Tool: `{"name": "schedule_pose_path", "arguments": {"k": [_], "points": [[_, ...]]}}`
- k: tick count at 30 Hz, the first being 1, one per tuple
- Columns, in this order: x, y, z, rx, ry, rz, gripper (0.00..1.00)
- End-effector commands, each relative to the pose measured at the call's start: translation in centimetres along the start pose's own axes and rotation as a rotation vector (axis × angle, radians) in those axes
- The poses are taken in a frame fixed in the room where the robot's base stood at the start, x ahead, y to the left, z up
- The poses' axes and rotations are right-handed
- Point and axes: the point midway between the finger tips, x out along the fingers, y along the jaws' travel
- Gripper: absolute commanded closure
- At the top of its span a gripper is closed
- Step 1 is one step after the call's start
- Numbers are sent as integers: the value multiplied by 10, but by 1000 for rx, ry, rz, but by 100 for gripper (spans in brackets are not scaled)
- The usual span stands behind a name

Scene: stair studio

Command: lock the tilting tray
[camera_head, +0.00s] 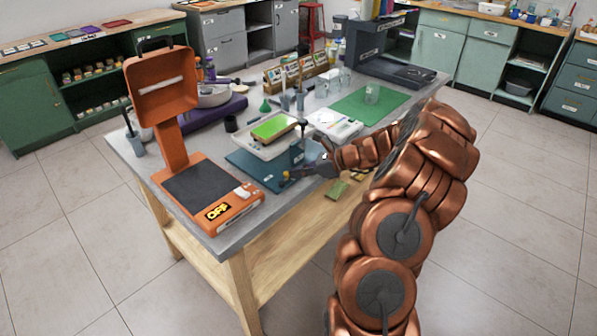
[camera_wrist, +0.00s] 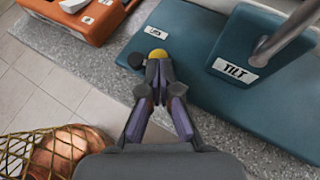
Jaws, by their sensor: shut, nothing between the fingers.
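The tilting tray has a teal base, which shows in the head view (camera_head: 256,172) and in the wrist view (camera_wrist: 190,35). A pale tray (camera_head: 262,143) with a green panel sits above the base in the head view. In the wrist view a raised teal block (camera_wrist: 250,55) is labelled TILT, with a grey rod rising beside it. A small yellow knob (camera_wrist: 156,54) is at the base's near edge, below a small label too small to read. My gripper (camera_wrist: 158,76) is shut and empty, its tips right at the knob; I cannot tell if they touch.
An orange machine (camera_head: 215,190) marked OFF stands left of the teal base. The grey tabletop's (camera_wrist: 90,60) front edge runs close under my gripper. Behind are a purple mat, a white tray, and a green mat (camera_head: 368,107) with a clear beaker.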

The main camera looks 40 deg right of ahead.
Motion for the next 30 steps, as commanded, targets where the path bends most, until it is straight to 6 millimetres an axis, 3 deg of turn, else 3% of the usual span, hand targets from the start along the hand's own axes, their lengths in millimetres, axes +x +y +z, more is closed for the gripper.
{"name": "schedule_pose_path", "arguments": {"k": [30], "points": [[5, -7, 4, -83, 1, 153, 100]]}}
